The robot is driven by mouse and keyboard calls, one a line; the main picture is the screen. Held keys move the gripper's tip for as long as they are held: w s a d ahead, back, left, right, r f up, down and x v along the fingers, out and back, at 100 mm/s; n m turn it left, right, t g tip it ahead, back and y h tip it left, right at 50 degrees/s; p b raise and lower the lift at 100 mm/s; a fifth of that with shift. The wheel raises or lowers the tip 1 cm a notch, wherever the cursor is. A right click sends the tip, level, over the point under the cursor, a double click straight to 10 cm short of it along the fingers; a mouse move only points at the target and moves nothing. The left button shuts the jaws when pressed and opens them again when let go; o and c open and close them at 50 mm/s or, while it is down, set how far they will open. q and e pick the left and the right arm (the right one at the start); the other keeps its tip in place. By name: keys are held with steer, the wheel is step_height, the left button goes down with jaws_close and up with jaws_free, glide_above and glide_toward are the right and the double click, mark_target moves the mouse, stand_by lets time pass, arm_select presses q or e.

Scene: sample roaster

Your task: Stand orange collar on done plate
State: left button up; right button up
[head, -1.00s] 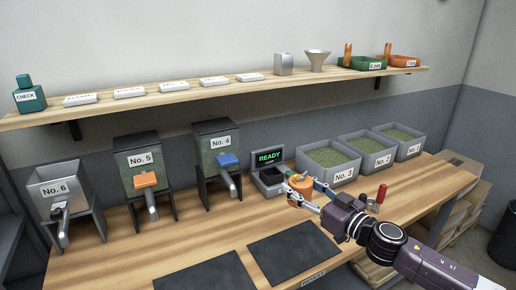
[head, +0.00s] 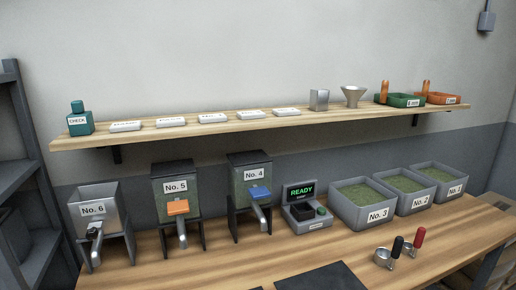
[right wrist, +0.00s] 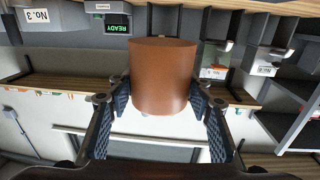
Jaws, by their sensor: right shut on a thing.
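The orange-brown collar (right wrist: 165,70), a smooth cylinder, is in the right wrist view. My right gripper (right wrist: 160,95) is shut on it, with one dark ribbed finger on each side. Neither the collar nor my right gripper shows in the head view. A dark flat mat (head: 325,279) lies at the front of the bench, cut off by the lower edge; I cannot tell whether it is the done plate. My left gripper is in no view.
The bench (head: 365,262) carries hoppers No. 6 (head: 97,214), No. 5 (head: 176,190) and No. 4 (head: 251,184), a READY scale (head: 306,222) and grey bins (head: 362,220). Two handled metal cups (head: 383,257) stand front right. A shelf (head: 210,128) runs above.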

steer(key=s+d+r+m+h, duration=0.3)
steer(key=s+d+h, duration=0.2)
steer(key=s+d, duration=0.1)
steer(key=shift+s+r+t, duration=0.15)
steer(key=shift+s+t, duration=0.15)
steer(key=shift+s, duration=0.5)
steer(key=shift+d, duration=0.1)
